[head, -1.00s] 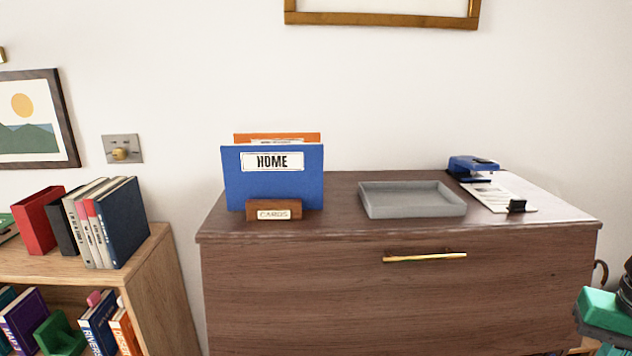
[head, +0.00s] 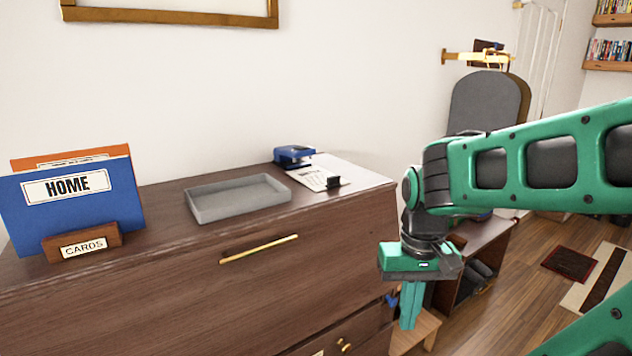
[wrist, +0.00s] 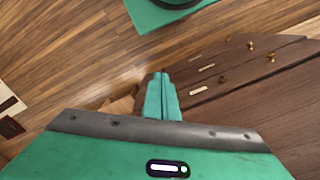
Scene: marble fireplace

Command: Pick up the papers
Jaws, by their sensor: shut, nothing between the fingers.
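White papers (head: 349,174) lie flat on the right end of the dark wooden cabinet top (head: 238,213) in the head view. A printed sheet (head: 308,178) is at their left side, with a small black clip (head: 333,182) at its front edge. My gripper (head: 409,325) hangs pointing down to the right of the cabinet, lower than its top and apart from the papers. Its fingers are together and empty; they also show in the wrist view (wrist: 162,82). The papers are not in the wrist view.
A blue stapler (head: 294,156) touches the back of the papers. A grey tray (head: 238,198) lies left of them. A card holder (head: 82,243) with blue and orange folders stands at the far left.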

